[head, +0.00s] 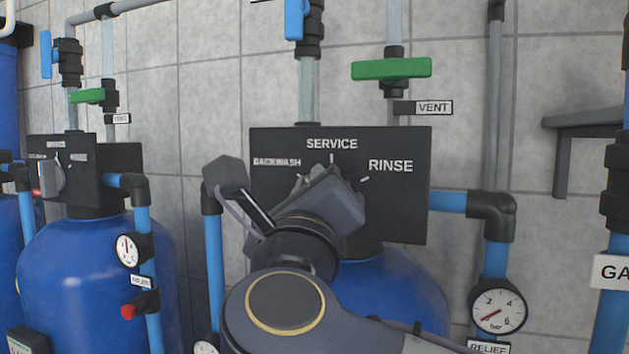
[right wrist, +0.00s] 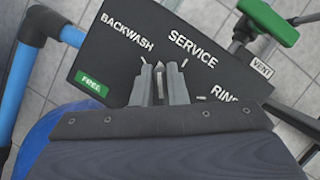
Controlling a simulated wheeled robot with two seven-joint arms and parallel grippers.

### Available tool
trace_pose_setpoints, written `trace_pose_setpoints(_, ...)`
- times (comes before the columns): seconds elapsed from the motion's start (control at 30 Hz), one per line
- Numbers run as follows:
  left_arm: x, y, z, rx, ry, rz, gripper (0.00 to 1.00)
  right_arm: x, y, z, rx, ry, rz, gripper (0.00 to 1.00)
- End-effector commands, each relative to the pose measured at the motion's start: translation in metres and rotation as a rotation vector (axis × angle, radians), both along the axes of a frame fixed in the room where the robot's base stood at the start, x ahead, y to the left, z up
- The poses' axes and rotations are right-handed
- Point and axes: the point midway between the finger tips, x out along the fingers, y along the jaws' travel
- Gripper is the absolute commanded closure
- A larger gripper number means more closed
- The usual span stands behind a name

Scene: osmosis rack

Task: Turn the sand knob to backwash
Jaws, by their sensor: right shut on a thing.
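A black valve panel (head: 400,222) with the words BACKWASH, SERVICE and RINSE stands on a blue tank in the middle of the head view. It also fills the upper part of the right wrist view (right wrist: 100,62), with a green FREE label. My right gripper (head: 328,188) is in front of this panel, below SERVICE. Its fingers are shut on the grey knob (right wrist: 160,76), of which only a narrow part shows between them. The rest of the knob is hidden, so I cannot tell exactly which mark it points to. No SAND label is readable. My left gripper is not in view.
A second blue tank (head: 92,275) with a similar panel (head: 97,187) and knob (head: 50,178) stands at the left. A green vent handle (head: 391,69) is above the middle panel. Blue pipes and a gauge (head: 499,309) are at the right.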

Motion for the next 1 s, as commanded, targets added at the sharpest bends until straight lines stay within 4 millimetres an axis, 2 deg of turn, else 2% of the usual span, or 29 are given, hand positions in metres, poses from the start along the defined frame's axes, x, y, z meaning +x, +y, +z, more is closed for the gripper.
trace_pose_setpoints(0.2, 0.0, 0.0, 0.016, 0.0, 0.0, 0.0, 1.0, 0.003, 0.003, -0.004, -0.175, 0.066, -0.004, 1.0)
trace_pose_setpoints(0.5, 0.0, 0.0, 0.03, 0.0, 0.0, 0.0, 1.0, 0.003, 0.004, -0.008, -0.332, 0.118, -0.004, 1.0)
trace_pose_setpoints(1.0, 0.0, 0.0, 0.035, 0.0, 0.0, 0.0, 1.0, 0.004, 0.005, -0.012, -0.397, 0.141, -0.005, 1.0)
